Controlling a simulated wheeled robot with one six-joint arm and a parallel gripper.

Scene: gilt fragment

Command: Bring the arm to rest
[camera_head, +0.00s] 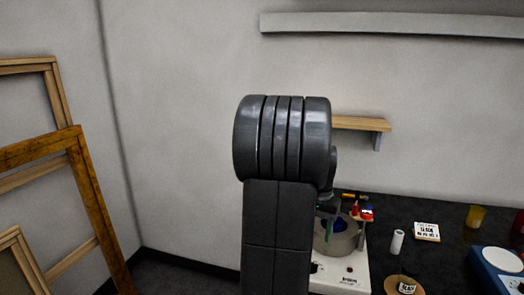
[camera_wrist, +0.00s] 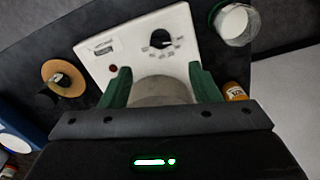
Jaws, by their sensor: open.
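My arm stands upright in the middle of the head view and hides part of the bench. My gripper (camera_wrist: 159,70) has its two green fingers spread apart in the wrist view. A grey round vessel (camera_wrist: 160,92) shows between and beyond the fingers; I cannot tell whether they touch it. The vessel sits on a white hotplate (camera_wrist: 118,45) with a black dial. In the head view the hotplate (camera_head: 338,275) and vessel (camera_head: 345,242) are just right of my arm, and the gripper is mostly hidden behind the arm.
The dark bench (camera_head: 445,262) carries a white cylinder (camera_head: 397,242), a small labelled card (camera_head: 426,231), a jar on a round cork disc (camera_head: 400,286) and a yellow jar (camera_head: 475,216). A wooden shelf (camera_head: 362,124) is behind. Wooden frames (camera_head: 88,190) lean at left.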

